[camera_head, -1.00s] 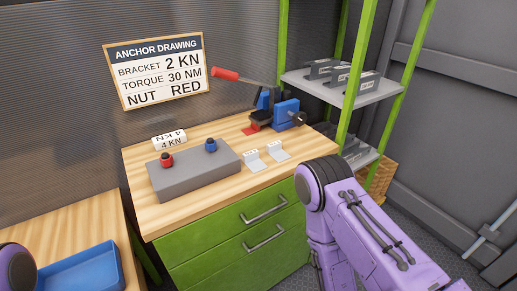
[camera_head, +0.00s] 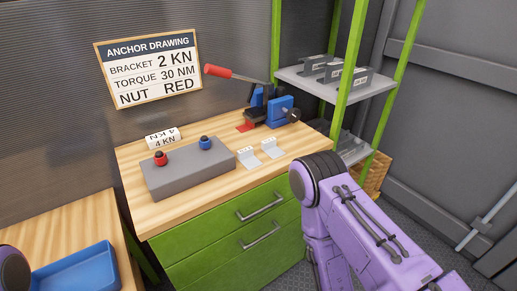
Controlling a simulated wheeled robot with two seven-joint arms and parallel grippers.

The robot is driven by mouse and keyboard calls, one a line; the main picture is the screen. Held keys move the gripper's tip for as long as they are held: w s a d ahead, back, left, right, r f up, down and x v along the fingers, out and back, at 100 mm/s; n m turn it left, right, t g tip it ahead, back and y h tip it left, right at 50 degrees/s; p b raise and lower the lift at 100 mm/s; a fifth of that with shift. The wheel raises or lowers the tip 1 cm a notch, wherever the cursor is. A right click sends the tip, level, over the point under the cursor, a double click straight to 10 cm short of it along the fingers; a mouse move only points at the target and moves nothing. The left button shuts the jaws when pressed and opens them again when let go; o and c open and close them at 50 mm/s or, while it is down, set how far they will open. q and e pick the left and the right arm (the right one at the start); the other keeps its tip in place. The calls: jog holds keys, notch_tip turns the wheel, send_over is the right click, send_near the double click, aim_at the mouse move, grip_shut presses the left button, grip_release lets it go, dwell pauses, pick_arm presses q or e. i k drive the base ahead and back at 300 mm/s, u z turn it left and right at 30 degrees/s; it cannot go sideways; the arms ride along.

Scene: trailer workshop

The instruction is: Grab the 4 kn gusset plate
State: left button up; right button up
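A white piece marked 4 KN (camera_head: 164,139) lies at the back left of the wooden bench top, behind a grey block; I cannot tell whether it is a plate or a label. Two small pale angled plates, one left (camera_head: 249,158) and one right (camera_head: 272,148), stand on the bench right of the block; their tags are too small to read. Grey brackets with tags (camera_head: 356,79) stand on the upper rack shelf, also unreadable. My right arm crosses the lower right, its gripper out of view. Only a rounded part of my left arm shows at the left edge.
The grey block (camera_head: 190,176) carries a red nut (camera_head: 161,158) and a blue nut (camera_head: 205,143). A blue vise-like tool with a red handle (camera_head: 232,73) stands at the back. A green-posted rack (camera_head: 348,85) is right. A blue tray (camera_head: 78,270) sits lower left.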

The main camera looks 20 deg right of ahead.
aim_at(247, 156)
jog(key=k, duration=0.5)
jog(key=z, duration=1.75)
jog(key=i, duration=1.35)
jog(key=u, duration=1.5)
